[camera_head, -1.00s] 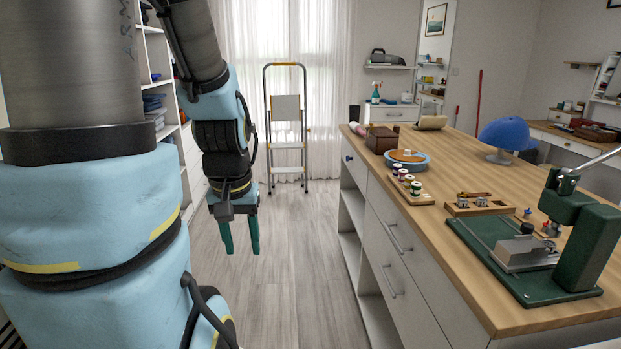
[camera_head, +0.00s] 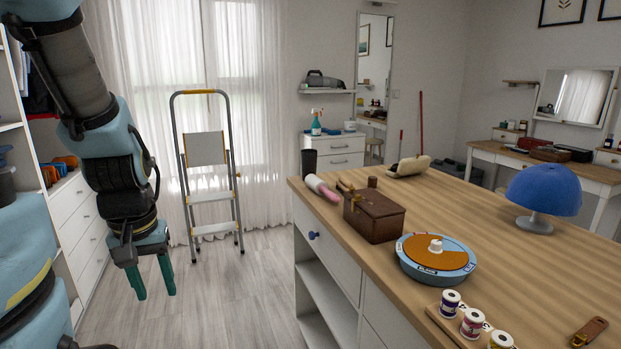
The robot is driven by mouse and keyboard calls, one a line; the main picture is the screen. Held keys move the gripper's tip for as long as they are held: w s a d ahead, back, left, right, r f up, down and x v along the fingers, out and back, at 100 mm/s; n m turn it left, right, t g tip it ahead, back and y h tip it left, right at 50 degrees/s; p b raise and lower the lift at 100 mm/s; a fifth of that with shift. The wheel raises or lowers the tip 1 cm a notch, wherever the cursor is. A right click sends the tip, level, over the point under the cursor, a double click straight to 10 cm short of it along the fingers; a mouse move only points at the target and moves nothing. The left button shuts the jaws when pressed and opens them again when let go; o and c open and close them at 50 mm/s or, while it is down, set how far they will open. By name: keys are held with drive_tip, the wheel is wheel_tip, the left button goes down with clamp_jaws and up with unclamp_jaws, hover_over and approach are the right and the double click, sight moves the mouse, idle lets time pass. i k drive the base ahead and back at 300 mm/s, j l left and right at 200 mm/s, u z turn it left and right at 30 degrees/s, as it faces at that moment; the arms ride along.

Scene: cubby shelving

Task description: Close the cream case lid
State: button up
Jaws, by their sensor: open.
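A small cream case (camera_head: 410,166) sits at the far end of the wooden counter, near its back edge. Its cream top looks tilted up over a darker base, but it is too small to tell how far the lid is open. My gripper (camera_head: 153,290) hangs at the left over the floor, pointing down, with its two green fingers apart and nothing between them. It is well to the left of the counter and far from the case.
On the counter (camera_head: 500,235) stand a brown box (camera_head: 374,216), a round blue-rimmed device (camera_head: 437,270), thread spools (camera_head: 472,322) and a blue dome-shaped hat (camera_head: 545,189). A stepladder (camera_head: 207,165) stands by the curtain. Floor between my arm and the counter is clear.

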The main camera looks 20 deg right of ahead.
sight(418, 164)
drive_tip(key=i+z, duration=0.15)
drive_tip(key=i, duration=0.45)
drive_tip(key=i+j+z, duration=0.1)
drive_tip(key=i, duration=0.55)
drive_tip(key=i+j+z, duration=0.15)
drive_tip(key=i, duration=0.45)
drive_tip(key=j, duration=0.1)
